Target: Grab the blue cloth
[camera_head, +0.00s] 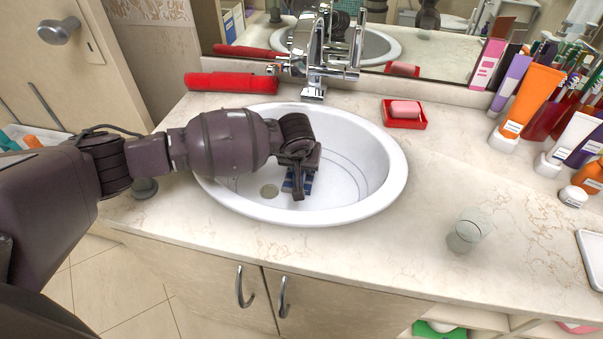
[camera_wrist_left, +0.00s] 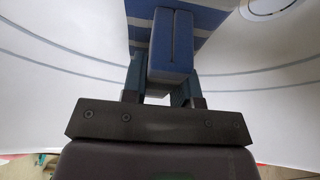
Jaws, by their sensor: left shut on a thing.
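The blue cloth (camera_head: 308,182) lies down in the white sink basin (camera_head: 393,190), mostly hidden behind my left gripper in the head view. In the left wrist view the cloth (camera_wrist_left: 215,14) shows blue with pale stripes at the top. My left gripper (camera_head: 299,188) reaches into the basin from the left and is shut on the cloth. In the left wrist view a fold of the cloth rises between the fingers of the gripper (camera_wrist_left: 172,80). My right gripper is not in view.
A chrome faucet (camera_head: 315,60) stands behind the basin. A red rolled item (camera_head: 232,82) lies at the back left, and a red soap dish (camera_head: 405,121) with pink soap at the back right. Tubes and bottles crowd the right. A clear glass (camera_head: 469,230) stands on the front counter.

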